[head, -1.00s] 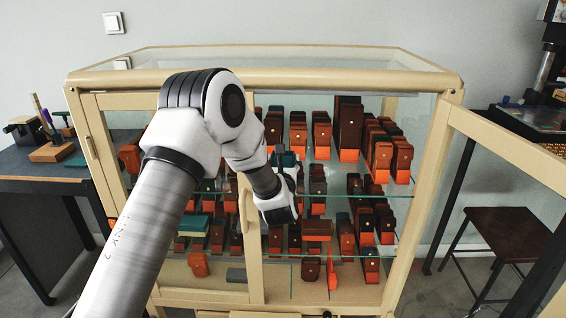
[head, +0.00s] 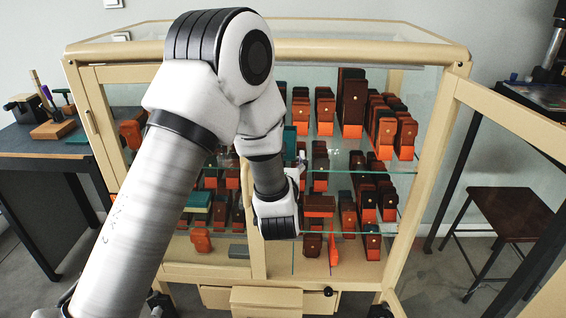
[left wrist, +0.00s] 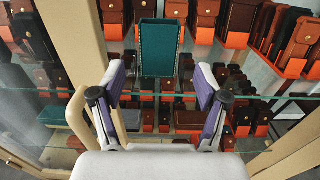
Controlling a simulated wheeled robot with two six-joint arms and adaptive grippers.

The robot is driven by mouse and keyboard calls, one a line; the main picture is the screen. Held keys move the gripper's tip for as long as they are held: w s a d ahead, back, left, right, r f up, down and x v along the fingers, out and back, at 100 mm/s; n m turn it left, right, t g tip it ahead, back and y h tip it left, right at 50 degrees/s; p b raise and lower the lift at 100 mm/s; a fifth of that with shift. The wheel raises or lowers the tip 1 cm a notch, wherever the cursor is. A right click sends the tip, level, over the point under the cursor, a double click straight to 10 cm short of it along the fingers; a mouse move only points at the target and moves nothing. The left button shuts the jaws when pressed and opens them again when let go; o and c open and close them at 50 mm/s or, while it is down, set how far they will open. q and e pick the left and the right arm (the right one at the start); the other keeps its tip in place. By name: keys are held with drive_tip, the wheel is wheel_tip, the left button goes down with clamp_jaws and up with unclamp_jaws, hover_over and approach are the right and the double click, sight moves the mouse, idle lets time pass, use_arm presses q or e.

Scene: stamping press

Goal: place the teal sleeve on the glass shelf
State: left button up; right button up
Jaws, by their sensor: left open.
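The teal sleeve (left wrist: 161,48) stands upright on the upper glass shelf (left wrist: 45,118) in the left wrist view, its open top towards me. In the head view only a strip of the teal sleeve (head: 290,138) shows beside my left wrist. My left gripper (left wrist: 160,78) is open and empty, with one finger to each side of the sleeve in the picture. The fingertips seem to be in front of it, clear of its sides. In the head view my wrist mostly hides the gripper. My right gripper is not in view.
Brown and orange sleeves (head: 390,128) fill the shelves around it. A cream cabinet post (left wrist: 92,60) stands close to the left of my gripper. The cabinet's open door (head: 515,140) is at the right. A dark workbench (head: 50,150) is at the left.

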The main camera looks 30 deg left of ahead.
use_arm(q)
drive_tip(key=s+d+f+m+g+h, duration=0.2)
drive_tip(key=s+d+f+m, duration=0.15)
drive_tip(key=f+m, duration=0.5)
drive_tip(key=s+d+f+m+g+h, duration=0.25)
drive_tip(key=s+f+m, duration=0.35)
drive_tip(key=f, duration=0.4)
drive_tip(key=s+d+f+m+g+h, duration=0.2)
drive_tip(key=s+f+m+g+h, duration=0.1)
drive_tip(key=f+m, duration=0.6)
drive_tip(key=s+d+f+m+g+h, duration=0.1)
drive_tip(key=s+f+m+g, duration=0.3)
drive_tip(key=s+m, duration=0.5)
drive_tip(key=s+d+f+m+g+h, duration=0.1)
drive_tip(key=s+d+f+m+g, duration=0.2)
drive_tip(key=s+f+m, duration=0.3)
drive_tip(key=s+m, duration=0.3)
drive_tip(key=s, duration=0.3)
drive_tip(key=shift+s+d+f+g, duration=0.15)
drive_tip(key=shift+s+f+g, duration=0.1)
drive_tip(key=shift+s+g, duration=0.1)
